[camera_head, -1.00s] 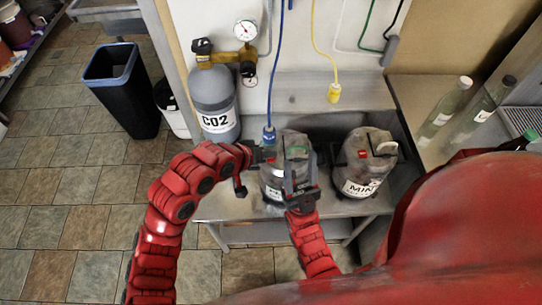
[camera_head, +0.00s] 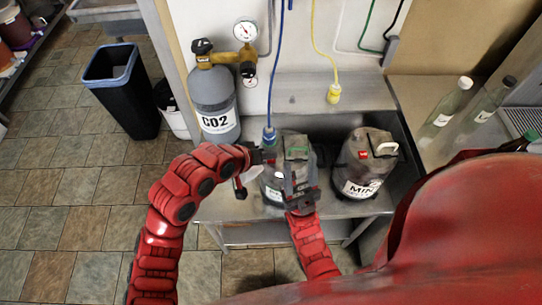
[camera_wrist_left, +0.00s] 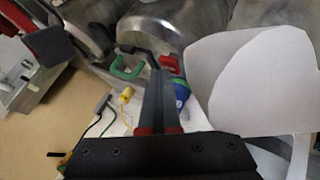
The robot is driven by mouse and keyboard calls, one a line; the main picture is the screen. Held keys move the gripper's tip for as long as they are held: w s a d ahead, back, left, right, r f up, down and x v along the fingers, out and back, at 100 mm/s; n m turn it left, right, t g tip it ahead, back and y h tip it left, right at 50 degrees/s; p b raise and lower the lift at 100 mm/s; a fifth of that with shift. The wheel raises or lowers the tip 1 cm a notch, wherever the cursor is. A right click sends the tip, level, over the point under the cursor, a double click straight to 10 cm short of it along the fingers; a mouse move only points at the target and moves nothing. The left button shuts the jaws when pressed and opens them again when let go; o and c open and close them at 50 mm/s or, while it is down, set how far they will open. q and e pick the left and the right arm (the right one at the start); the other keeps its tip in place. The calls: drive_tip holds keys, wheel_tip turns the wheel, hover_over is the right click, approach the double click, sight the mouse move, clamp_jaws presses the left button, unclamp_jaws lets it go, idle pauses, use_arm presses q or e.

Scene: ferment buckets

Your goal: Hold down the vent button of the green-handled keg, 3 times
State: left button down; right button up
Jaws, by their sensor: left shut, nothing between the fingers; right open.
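The green-handled keg (camera_head: 270,190) stands upright on the metal counter, partly hidden by my grippers. Its green handle (camera_head: 297,152) is on top, and also shows in the left wrist view (camera_wrist_left: 130,69). A red part (camera_wrist_left: 168,65), perhaps the vent button, lies beside that handle in the wrist view. My left gripper (camera_head: 268,155) is shut and empty at the left side of the keg top. Its fingers (camera_wrist_left: 158,88) point toward the red part; I cannot tell whether they touch it. My right gripper (camera_head: 300,183) is open at the keg's near side.
A second keg (camera_head: 362,170) with a pale handle stands to the right. A grey CO2 cylinder (camera_head: 212,95) with gauges stands at the left. A blue connector (camera_head: 268,134) hangs close to my left gripper, and a yellow one (camera_head: 333,94) hangs behind.

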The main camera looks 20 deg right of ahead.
sight(269, 161)
use_arm(q)
drive_tip(key=shift+r+p, duration=0.4)
drive_tip(key=shift+r, duration=0.45)
drive_tip(key=shift+r+p, duration=1.5)
drive_tip(key=shift+r, duration=1)
